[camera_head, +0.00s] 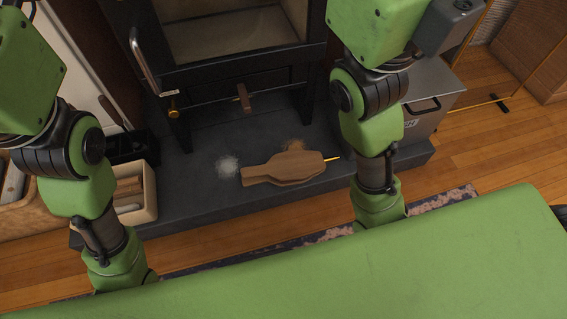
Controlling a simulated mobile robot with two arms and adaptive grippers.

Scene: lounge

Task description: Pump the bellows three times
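The wooden bellows (285,167) lie flat on the dark stone hearth (210,195), in front of the black stove. Their wide body is to the right of the handle end, and a thin brass-coloured nozzle (332,159) points right. Both of my green arms show, one at the left and one right of centre. Neither gripper can be seen, and nothing of mine visibly touches the bellows.
The black stove (245,85) stands behind the bellows. A pale patch (228,166) marks the hearth. A light box (135,195) and dark holder (128,147) stand left; a grey metal box (432,95) stands right. A patterned rug (445,198) lies in front.

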